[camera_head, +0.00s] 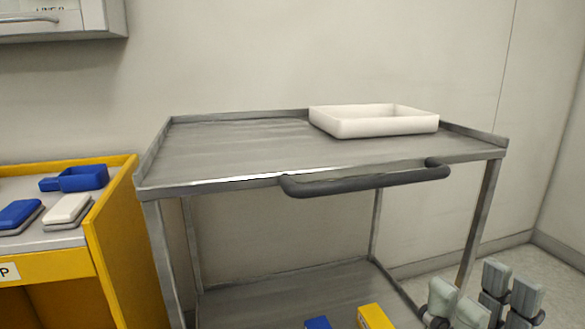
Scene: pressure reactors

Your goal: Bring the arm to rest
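My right gripper (483,294) shows at the bottom right edge, with its grey-green finger pads pointing up. The pads stand apart with a gap between them, and I see nothing held there. It is in front of the lower right side of the metal cart (230,150). The rest of the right arm is out of frame. My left gripper is not in view.
A white tray (372,132) sits at the cart top's back right; the top's left is bare. A dark handle (365,183) juts from the front. Blue (318,323) and yellow (375,317) items show below. A yellow cabinet (115,230) stands left.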

